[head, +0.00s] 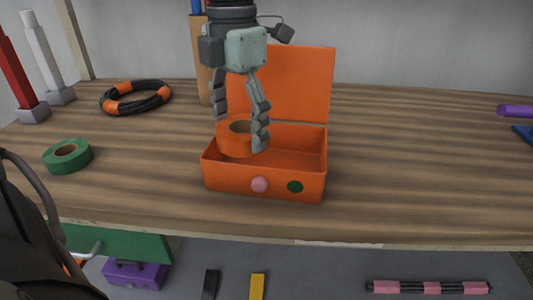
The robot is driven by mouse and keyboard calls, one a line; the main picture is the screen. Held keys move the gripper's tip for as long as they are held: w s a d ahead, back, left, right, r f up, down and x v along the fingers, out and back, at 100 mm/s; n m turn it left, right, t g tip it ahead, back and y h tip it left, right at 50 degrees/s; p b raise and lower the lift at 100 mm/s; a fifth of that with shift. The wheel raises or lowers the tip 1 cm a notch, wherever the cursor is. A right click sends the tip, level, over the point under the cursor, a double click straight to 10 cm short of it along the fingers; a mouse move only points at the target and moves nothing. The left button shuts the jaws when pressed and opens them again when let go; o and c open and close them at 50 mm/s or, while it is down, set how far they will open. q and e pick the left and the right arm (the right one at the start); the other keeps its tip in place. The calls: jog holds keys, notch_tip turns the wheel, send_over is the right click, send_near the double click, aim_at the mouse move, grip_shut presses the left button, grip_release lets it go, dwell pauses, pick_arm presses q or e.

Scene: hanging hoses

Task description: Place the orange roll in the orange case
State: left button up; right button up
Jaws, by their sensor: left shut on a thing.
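The orange case (264,177) stands on the wooden table with its lid (297,85) raised at the back. A pink dot and a dark green dot mark its front. The orange roll (233,137) is at the case's left side, just above or inside its opening; its exact height is hard to tell. My left gripper (240,140) comes down from above, its fingers on either side of the roll, shut on it. My right gripper does not show.
A green tape roll (67,156) lies at the left. A black and orange hose coil (136,97) lies behind it. White and red posts (47,60) stand at the far left.

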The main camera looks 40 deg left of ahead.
pick_arm(q)
jog(key=w+d+f, duration=0.2)
jog(key=w+d, duration=0.1)
jog(key=shift+w+f, duration=0.1)
jog(key=shift+f, duration=0.25)
notch_tip(320, 180, down, 3)
jog(key=shift+f, duration=0.4)
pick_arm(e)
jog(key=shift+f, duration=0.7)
pick_arm(q)
jog(key=shift+f, duration=0.1)
jog(key=shift+f, duration=0.1)
jog(key=o, duration=1.2)
jog(key=shift+o, duration=0.2)
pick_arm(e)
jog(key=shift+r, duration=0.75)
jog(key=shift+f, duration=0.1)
